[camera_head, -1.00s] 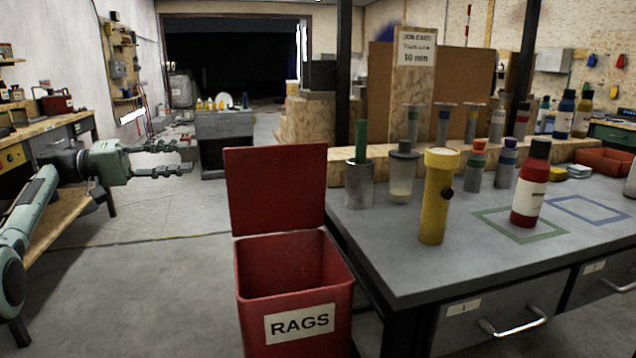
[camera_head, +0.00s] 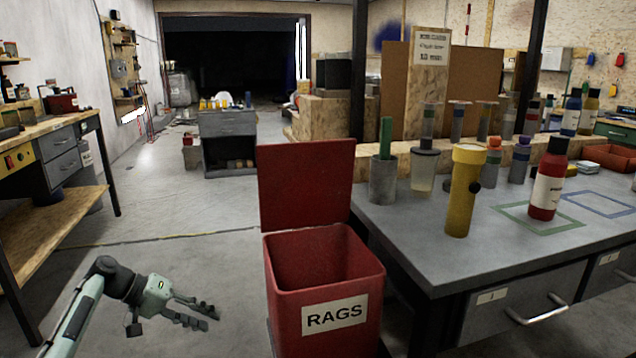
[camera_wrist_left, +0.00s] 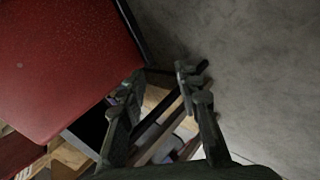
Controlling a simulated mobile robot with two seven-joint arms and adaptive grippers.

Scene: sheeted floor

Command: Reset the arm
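My left gripper (camera_head: 208,315) is low over the grey floor at the lower left in the head view, to the left of the red rags bin. Its two fingers are apart with nothing between them. In the left wrist view the left gripper's fingers (camera_wrist_left: 160,85) also stand apart and empty, with a red surface at the upper left and bare floor at the right. My right gripper does not show in either view.
The red bin (camera_head: 327,328) labelled RAGS stands open with its lid up. A wooden bench (camera_head: 45,215) stands at the left. Floor between is clear.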

